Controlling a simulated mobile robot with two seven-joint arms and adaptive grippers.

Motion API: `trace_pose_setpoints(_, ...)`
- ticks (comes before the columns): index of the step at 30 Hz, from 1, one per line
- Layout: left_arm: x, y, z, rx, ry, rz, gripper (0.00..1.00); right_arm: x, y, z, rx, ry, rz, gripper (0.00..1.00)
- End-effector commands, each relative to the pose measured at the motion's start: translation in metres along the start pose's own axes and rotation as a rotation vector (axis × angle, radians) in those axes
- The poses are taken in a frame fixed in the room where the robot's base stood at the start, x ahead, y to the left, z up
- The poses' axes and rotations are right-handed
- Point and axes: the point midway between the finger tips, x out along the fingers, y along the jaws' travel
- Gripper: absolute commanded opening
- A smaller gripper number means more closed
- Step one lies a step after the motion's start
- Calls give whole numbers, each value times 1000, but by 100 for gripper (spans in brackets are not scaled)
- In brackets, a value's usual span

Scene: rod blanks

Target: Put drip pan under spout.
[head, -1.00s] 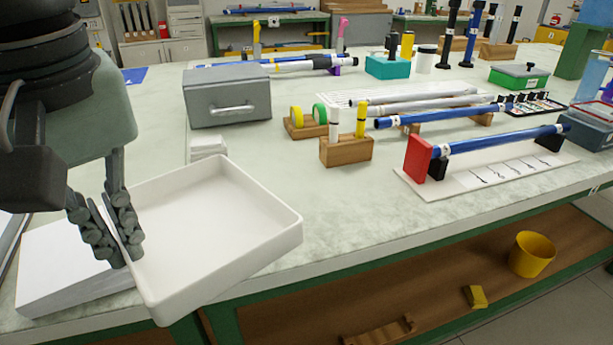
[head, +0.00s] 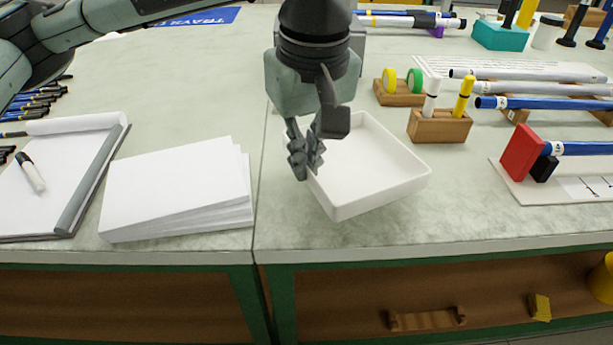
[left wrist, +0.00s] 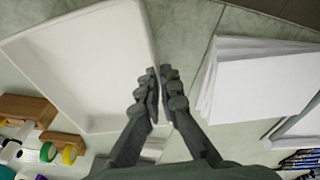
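The drip pan is a shallow white square tray (head: 375,180) near the middle of the head view, right of the paper stack. My left gripper (head: 304,160) is at its left wall. In the left wrist view the fingers (left wrist: 160,95) are closed on the rim of the pan (left wrist: 70,70), one on each side of the wall. The pan looks roughly level; I cannot tell whether its base touches the bench. I cannot make out a spout in these frames. My right gripper is not in view.
A paper stack (head: 180,190) and a notepad (head: 60,175) lie left of the pan. A grey box (head: 357,45) stands behind, mostly hidden by my arm. A wooden marker block (head: 440,126), tape rolls (head: 402,82) and a rod stand (head: 560,185) are to the right.

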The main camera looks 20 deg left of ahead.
Motion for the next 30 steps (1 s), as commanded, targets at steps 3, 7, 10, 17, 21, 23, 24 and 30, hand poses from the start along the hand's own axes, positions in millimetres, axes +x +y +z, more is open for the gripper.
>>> trace_pose_setpoints(3,9,0,1,0,0,-3,0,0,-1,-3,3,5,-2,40)
trace_pose_setpoints(7,28,-1,4,0,-1,-4,0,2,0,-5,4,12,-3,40)
trace_pose_setpoints(10,38,-1,6,-1,0,-1,0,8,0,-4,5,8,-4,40)
trace_pose_setpoints(17,40,0,6,-1,0,0,0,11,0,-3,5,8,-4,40)
trace_pose_setpoints(21,41,0,6,-1,0,0,0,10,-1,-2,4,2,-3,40)
trace_pose_setpoints(23,42,0,6,-1,0,0,0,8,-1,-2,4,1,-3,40)
trace_pose_setpoints(24,42,0,6,-1,0,0,0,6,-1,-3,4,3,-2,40)
trace_pose_setpoints(30,42,-1,6,-1,0,-1,16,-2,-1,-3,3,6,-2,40)
